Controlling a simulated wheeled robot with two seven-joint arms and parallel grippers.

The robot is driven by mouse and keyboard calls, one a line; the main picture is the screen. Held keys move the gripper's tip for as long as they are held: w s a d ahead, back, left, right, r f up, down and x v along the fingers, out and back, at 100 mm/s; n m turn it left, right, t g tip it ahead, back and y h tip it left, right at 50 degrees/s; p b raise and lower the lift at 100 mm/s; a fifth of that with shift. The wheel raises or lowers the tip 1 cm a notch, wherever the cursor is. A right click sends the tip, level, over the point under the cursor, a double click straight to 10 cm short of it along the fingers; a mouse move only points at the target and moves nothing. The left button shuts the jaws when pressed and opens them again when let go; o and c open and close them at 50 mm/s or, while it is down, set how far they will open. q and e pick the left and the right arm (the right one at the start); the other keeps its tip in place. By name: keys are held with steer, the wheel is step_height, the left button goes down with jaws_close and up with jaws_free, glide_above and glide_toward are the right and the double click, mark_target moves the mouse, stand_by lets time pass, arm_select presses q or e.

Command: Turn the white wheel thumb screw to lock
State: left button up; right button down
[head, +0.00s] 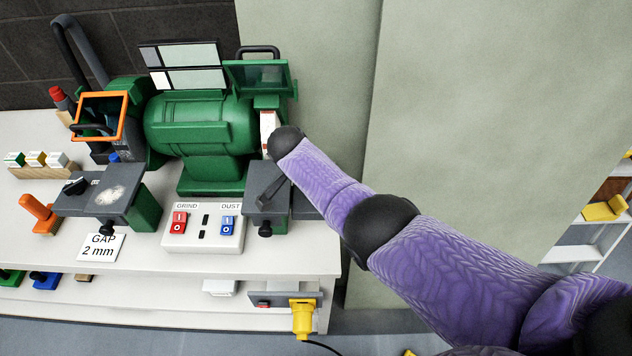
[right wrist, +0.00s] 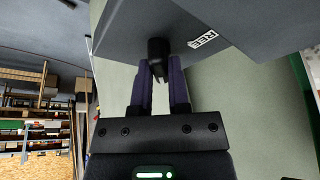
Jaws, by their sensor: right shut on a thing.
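The white grinding wheel (head: 267,128) shows at the right end of the green bench grinder (head: 205,130). A grey tool rest (head: 257,205) stands in front of it, with a black knob (head: 265,229) on its front. In the right wrist view, my right gripper (right wrist: 159,80) is shut on a dark thumb screw (right wrist: 157,52) beside a grey plate (right wrist: 210,22). A white label (right wrist: 202,40) on that plate shows the letters "REE". In the head view my right arm reaches to the wheel side, and I cannot make out its fingers. My left gripper is out of view.
The left tool rest (head: 100,190) and an orange-framed shield (head: 100,115) are to the left. A switch box (head: 203,228) with red and blue switches sits between the rests. A yellow plug (head: 302,318) hangs below the bench edge. A pale panel (head: 310,90) stands close behind my arm.

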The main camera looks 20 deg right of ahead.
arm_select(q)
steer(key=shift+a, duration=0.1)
arm_select(e)
steer(key=c, duration=0.6)
jaws_free()
steer(key=shift+d, duration=0.1)
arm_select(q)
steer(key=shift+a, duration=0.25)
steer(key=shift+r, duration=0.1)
arm_select(e)
steer(key=shift+r, duration=0.1)
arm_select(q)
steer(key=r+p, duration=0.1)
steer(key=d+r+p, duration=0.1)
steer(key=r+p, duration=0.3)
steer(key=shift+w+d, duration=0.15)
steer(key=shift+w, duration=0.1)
arm_select(e)
steer(key=v, duration=0.9)
steer(key=shift+a+r, duration=0.25)
steer(key=shift+r, duration=0.05)
steer(key=shift+s, duration=0.1)
